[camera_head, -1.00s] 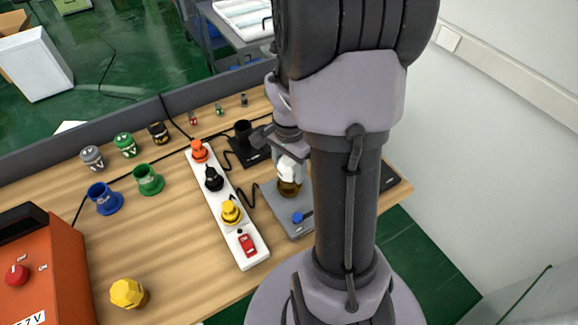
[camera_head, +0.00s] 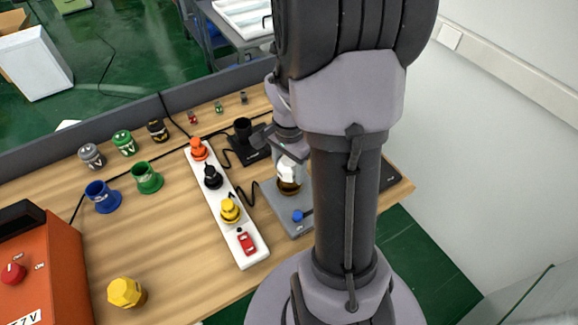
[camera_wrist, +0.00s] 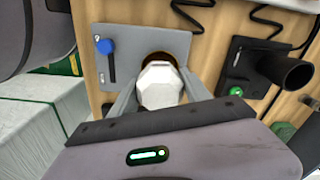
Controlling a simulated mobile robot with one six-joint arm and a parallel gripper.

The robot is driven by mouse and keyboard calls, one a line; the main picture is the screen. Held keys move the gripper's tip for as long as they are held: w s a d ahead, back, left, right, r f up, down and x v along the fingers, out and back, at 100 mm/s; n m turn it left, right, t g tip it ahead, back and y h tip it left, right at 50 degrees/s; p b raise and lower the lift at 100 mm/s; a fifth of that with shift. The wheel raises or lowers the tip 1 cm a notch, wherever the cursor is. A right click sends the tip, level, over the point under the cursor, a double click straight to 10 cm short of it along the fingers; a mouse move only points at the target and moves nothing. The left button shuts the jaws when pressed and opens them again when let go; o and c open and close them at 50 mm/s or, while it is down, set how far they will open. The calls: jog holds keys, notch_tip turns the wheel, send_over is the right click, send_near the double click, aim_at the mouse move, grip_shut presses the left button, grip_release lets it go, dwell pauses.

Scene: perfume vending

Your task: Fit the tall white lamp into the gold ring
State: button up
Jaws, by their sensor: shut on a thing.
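The tall white lamp (camera_wrist: 160,86) is a white faceted piece held between the two fingers of my gripper (camera_wrist: 158,92) in the wrist view. In the head view the lamp (camera_head: 288,170) shows at the gripper's tip, over the gold ring (camera_head: 288,187). The gold ring (camera_wrist: 158,57) sits on a grey plate and shows only as a dark, brownish rim behind the lamp. The lamp's lower end is hidden, so I cannot tell how deep it sits in the ring. My arm covers part of the plate in the head view.
The grey plate (camera_wrist: 128,70) carries a blue knob (camera_wrist: 104,46). A black cup on a base (camera_wrist: 285,72) stands beside it. A white strip (camera_head: 227,190) with coloured plugs lies to the left. Blue and green rings (camera_head: 147,179) and an orange box (camera_head: 45,270) stand further left.

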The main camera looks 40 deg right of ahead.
jog(key=shift+f+b, duration=0.65)
jog(key=shift+f, duration=0.15)
jog(key=o, duration=1.6)
